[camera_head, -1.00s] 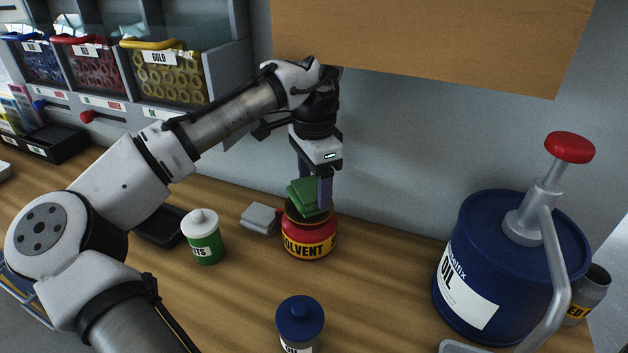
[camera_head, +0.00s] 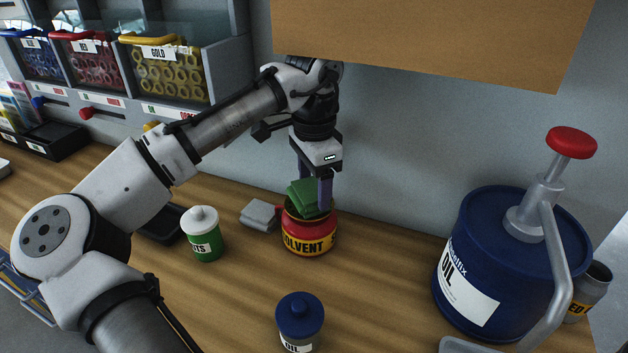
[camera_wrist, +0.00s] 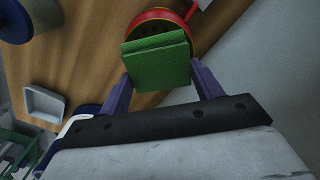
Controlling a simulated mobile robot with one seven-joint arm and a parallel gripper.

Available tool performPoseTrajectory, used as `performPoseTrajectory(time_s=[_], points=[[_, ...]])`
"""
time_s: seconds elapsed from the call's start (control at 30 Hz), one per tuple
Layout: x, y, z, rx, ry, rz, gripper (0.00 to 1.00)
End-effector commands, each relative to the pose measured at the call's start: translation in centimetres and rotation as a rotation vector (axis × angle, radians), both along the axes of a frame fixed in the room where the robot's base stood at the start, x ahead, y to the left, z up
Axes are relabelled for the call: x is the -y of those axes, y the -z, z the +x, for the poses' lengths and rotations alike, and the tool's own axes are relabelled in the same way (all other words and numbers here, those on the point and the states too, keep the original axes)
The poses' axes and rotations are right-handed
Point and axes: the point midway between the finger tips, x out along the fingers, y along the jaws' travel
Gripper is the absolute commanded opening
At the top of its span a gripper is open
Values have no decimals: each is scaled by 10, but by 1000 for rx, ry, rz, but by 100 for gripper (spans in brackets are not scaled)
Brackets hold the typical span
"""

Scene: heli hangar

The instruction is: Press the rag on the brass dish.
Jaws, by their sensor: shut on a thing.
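My gripper (camera_head: 314,190) is shut on a folded green rag (camera_head: 303,197), which also shows between the fingers in the wrist view (camera_wrist: 157,63). The rag is at the open top of a red can labelled SOLVENT (camera_head: 309,240). The can has a brass-coloured top (camera_head: 290,214), and in the wrist view a dark perforated plate (camera_wrist: 155,29) shows inside its red rim. This is likely the brass dish. The rag covers part of it, so I cannot tell whether the rag presses on it.
A folded grey cloth (camera_head: 259,214) lies just left of the solvent can. A green can with a white lid (camera_head: 202,234) stands further left, and a small blue oil can (camera_head: 299,322) in front. A big blue oil drum with a red-knobbed pump (camera_head: 505,265) stands right. A cardboard-coloured panel (camera_head: 430,40) hangs above.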

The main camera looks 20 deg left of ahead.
Motion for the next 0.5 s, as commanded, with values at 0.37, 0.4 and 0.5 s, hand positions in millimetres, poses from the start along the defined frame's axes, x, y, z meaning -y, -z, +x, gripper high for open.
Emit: performPoseTrajectory(time_s=[0.37,0.4,0.5], points=[[0,5,0,0,0,0,46],[0,5,0,0,0,0,46],[0,6,0,0,0,0,46]])
